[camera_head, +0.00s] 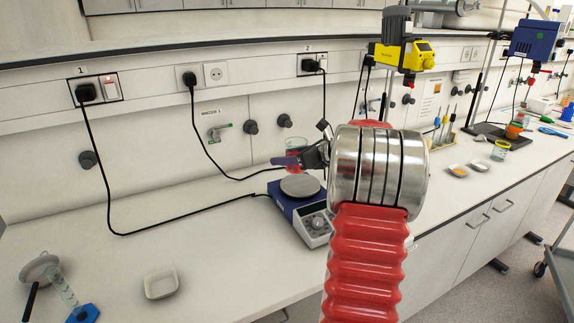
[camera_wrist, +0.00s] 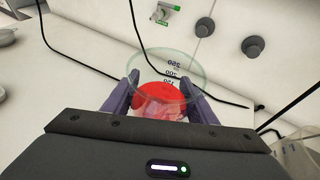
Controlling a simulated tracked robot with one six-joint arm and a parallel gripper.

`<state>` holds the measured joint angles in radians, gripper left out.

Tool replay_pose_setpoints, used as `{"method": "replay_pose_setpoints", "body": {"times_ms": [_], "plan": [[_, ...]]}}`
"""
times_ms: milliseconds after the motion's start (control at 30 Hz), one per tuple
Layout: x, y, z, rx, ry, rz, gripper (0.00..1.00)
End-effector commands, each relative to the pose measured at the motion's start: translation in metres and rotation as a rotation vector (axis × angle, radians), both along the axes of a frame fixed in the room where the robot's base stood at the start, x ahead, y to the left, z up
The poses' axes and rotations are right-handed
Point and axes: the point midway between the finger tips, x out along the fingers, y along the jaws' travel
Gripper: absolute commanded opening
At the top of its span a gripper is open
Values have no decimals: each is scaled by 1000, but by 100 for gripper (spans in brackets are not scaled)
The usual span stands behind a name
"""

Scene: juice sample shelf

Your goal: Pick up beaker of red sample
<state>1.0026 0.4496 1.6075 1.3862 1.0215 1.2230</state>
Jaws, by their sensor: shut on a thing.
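The beaker of red sample (camera_wrist: 162,101) is a clear glass beaker with printed volume marks and red liquid low inside. My gripper (camera_wrist: 160,100) has its two purple fingers on either side of the glass and is shut on it. In the head view the beaker (camera_head: 295,152) shows behind my gripper (camera_head: 293,160), above and behind the blue hotplate stirrer. Part of the beaker is hidden by my gripper. From these views I cannot tell whether its base touches the bench.
The blue hotplate stirrer (camera_head: 302,208) with a round grey plate stands just in front. A white dish (camera_head: 161,284) and a cylinder with a blue base (camera_head: 66,290) are at the left. Black cables cross the bench. A yellow overhead stirrer (camera_head: 402,50) stands behind right.

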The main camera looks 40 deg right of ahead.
Motion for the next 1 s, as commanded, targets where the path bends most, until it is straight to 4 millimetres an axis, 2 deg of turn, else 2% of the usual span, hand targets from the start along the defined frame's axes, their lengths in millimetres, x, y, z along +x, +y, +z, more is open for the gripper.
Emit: {"method": "replay_pose_setpoints", "body": {"times_ms": [400,1000], "plan": [[0,0,26,-1,-1,-1,23],[0,0,30,1,-1,-1,23]]}}
